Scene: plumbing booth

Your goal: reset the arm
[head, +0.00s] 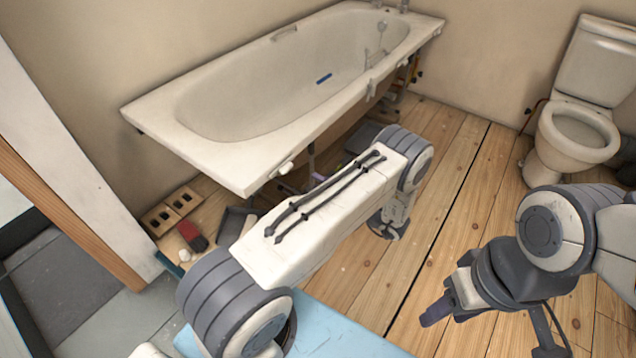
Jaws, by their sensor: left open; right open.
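My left arm comes in from the lower left and reaches out in front of the bathtub. Its far end bends down to my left gripper (388,228), low over the wooden floor; its fingers are mostly hidden by the wrist, and I see nothing held. My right gripper (492,328) is at the lower right, below the grey wrist joint. Its dark fingers are apart and empty, over bare floorboards. The two grippers are well apart and touch nothing that I can see.
A white bathtub (230,155) stands along the back wall. A toilet (575,135) is at the right. Low at the left lie a wooden box (172,212), a red-and-black item (191,236) and a dark tray (236,222). A light-blue surface (335,328) is at the bottom. The floor between bathtub and toilet is clear.

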